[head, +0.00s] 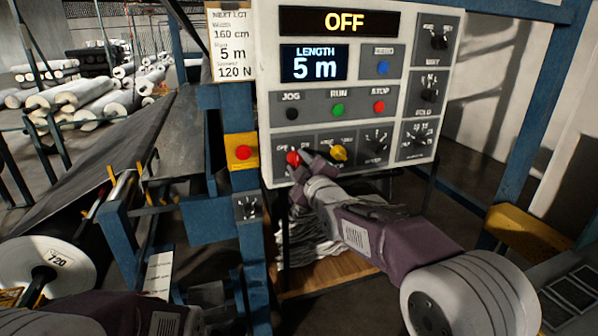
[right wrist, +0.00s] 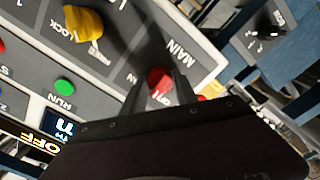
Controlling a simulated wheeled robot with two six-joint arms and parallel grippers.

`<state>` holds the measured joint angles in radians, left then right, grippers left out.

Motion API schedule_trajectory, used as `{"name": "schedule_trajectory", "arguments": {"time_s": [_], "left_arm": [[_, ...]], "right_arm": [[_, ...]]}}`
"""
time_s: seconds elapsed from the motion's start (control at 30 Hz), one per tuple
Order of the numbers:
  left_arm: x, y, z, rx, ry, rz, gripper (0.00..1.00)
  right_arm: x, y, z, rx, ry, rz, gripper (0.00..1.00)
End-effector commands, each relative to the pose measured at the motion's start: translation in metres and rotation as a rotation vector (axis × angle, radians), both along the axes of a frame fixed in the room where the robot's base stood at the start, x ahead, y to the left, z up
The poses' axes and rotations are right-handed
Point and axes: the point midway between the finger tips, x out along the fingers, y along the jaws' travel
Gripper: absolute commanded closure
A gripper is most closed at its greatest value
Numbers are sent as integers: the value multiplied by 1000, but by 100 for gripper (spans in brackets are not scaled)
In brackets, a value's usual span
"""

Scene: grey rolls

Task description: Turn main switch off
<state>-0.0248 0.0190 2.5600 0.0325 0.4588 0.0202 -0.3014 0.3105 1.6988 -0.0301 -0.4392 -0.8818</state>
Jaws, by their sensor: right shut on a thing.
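The main switch is a red knob (head: 293,158) at the lower left of the white control panel (head: 265,110). In the right wrist view the red knob (right wrist: 158,80) sits beside the word MAIN, with small lettering around it. My right gripper (head: 305,160) is at the knob, its fingers shut on it, one on each side. In the right wrist view the gripper (right wrist: 156,92) partly covers the knob and its labels, so its exact pointing is hard to tell. The top display (head: 343,22) reads OFF. My left arm shows at the lower left, its gripper out of view.
A yellow knob (head: 338,152) is just right of the red one. Jog, run and stop buttons (head: 379,106) are above. A red button on a yellow box (head: 242,152) is on the blue post at left. A paper roll (head: 45,270) is at lower left.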

Motion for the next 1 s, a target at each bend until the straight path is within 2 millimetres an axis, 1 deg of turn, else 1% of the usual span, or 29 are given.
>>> {"name": "schedule_trajectory", "arguments": {"time_s": [0.03, 0.5, 0.7, 1.0], "left_arm": [[0, 0, -7, 0, 0, 0, 100], [0, 0, -34, 0, 0, 0, 100], [0, 0, -42, 0, 0, 0, 100], [0, 0, -47, 0, 0, 0, 100]], "right_arm": [[0, 0, -3, -39, -13, 1, 100], [0, 0, -2, -427, -139, 0, 100], [0, 0, -1, -540, -175, 1, 100], [0, 0, 0, -630, -202, 2, 100]]}}
